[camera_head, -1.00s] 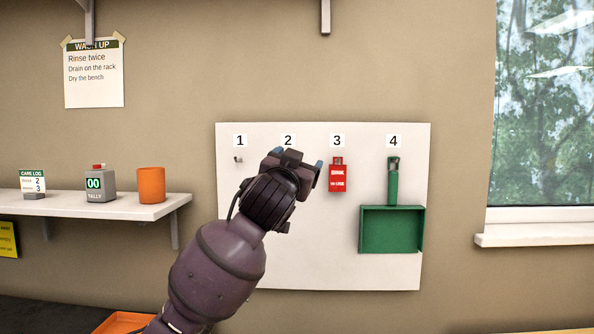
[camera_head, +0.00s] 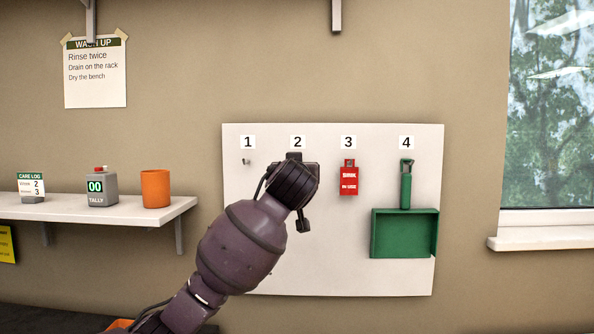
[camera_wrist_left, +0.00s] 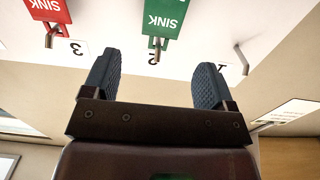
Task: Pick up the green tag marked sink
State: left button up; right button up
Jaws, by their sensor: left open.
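The green tag (camera_wrist_left: 163,18) marked SINK hangs from a hook at the top of the left wrist view, upside down there. In the head view my arm covers it. My left gripper (camera_wrist_left: 155,88) is open and empty, its two fingers spread on either side of the tag's line but short of it. The tag is apart from both fingers. In the head view my left gripper (camera_head: 294,162) is in front of the white board below label 2, its fingertips hidden. My right gripper is in neither view.
The white board (camera_head: 330,275) also holds a red tag (camera_head: 348,180) under label 3 and a green dustpan (camera_head: 404,233) under 4. The hook (camera_head: 246,161) under 1 is bare. A shelf (camera_head: 120,213) with an orange cup (camera_head: 155,188) stands left.

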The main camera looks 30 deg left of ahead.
pick_arm(q)
jog(key=shift+x, duration=2.95)
jog(key=shift+c, duration=0.2)
jog(key=c, duration=0.9)
jog(key=shift+c, duration=0.2)
